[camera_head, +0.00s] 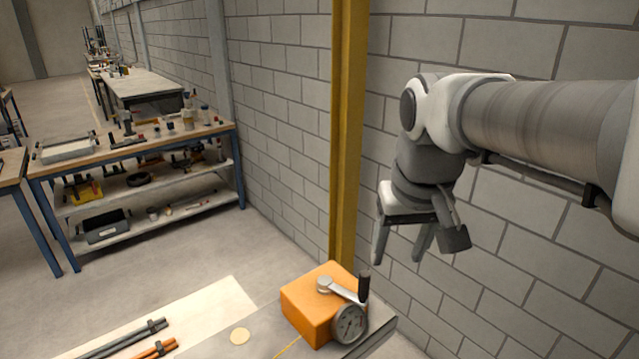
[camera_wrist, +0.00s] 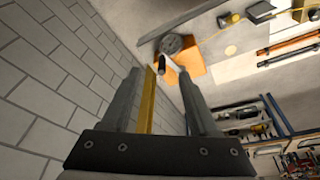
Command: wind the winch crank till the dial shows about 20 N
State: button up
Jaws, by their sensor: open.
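The orange winch box (camera_head: 312,306) stands near the edge of a grey bench at the bottom of the head view. A silver crank arm (camera_head: 345,290) lies across its top and ends in an upright black handle (camera_head: 364,286). A round grey dial (camera_head: 350,324) is on the side facing me; its reading is too small to tell. My gripper (camera_head: 399,250) is open and empty, above and to the right of the winch, apart from it. In the wrist view the winch (camera_wrist: 190,64), dial (camera_wrist: 171,44) and black handle (camera_wrist: 162,65) show beyond my open fingers (camera_wrist: 160,90).
A yellow post (camera_head: 347,130) stands behind the winch against the block wall (camera_head: 275,90). A loaded workbench (camera_head: 130,150) stands farther back. The air between gripper and winch is clear.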

aim_at(364, 284)
jog(key=w+a+f+g, duration=0.1)
jog(key=w+f+g, duration=0.25)
jog(key=w, duration=1.05)
jog(key=f, duration=1.7)
jog(key=shift+s+f+b, duration=0.2)
jog(key=shift+s+b, duration=0.05)
jog(key=shift+b, duration=0.05)
jog(key=shift+a, duration=0.1)
grip_shut()
